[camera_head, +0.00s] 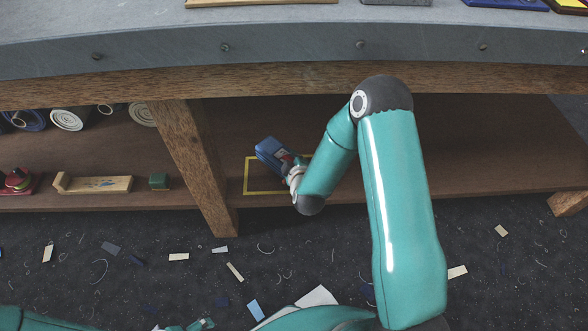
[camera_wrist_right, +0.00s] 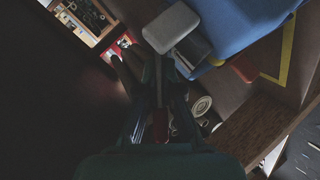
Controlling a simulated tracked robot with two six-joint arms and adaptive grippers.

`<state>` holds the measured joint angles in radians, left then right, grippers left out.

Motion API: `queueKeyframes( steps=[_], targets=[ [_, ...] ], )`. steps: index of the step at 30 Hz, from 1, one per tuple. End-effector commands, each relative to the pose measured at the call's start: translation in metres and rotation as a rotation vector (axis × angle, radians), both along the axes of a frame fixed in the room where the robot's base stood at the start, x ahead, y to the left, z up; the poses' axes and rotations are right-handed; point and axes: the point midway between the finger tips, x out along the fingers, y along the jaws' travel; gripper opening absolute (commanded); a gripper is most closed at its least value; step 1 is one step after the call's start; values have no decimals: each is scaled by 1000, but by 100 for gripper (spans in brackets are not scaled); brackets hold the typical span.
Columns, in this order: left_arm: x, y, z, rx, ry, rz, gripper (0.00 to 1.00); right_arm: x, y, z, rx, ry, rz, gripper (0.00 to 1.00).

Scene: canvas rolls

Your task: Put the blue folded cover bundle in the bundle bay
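The blue folded cover bundle (camera_head: 270,149) sits tilted at the back left of a yellow outline (camera_head: 247,178) on the lower shelf, which looks like the bundle bay. I cannot tell if the bundle rests on the shelf. My right gripper (camera_head: 288,164) is at its near right side, partly hidden. In the right wrist view the bundle (camera_wrist_right: 238,22) fills the upper right, beside a grey finger pad (camera_wrist_right: 172,27); a yellow line (camera_wrist_right: 286,52) runs beyond it. Whether the fingers are closed on it is unclear. My left gripper (camera_head: 200,323) is barely visible at the bottom edge.
A wooden post (camera_head: 196,165) stands left of the outline. The thick tabletop (camera_head: 290,40) overhangs the shelf. Shelf to the right of my arm is clear.

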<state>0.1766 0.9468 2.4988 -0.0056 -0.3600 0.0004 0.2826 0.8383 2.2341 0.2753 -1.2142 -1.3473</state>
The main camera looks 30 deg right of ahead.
Motion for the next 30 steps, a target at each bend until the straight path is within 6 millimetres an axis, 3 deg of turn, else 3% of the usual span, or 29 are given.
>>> queueKeyframes(
  steps=[9,17,18,22,30],
  targets=[
    [0,0,-17,0,0,0,100,0,0,-39,-1,-1,1,0],
    [0,0,-16,0,0,0,100,0,0,-42,-2,-3,-1,0],
    [0,0,-16,0,0,0,100,-1,0,-43,0,0,0,9],
    [0,0,-16,0,0,0,100,-1,0,-43,0,0,0,31],
    [0,0,-16,0,0,0,100,-1,0,-42,-1,0,0,31]
  ],
)
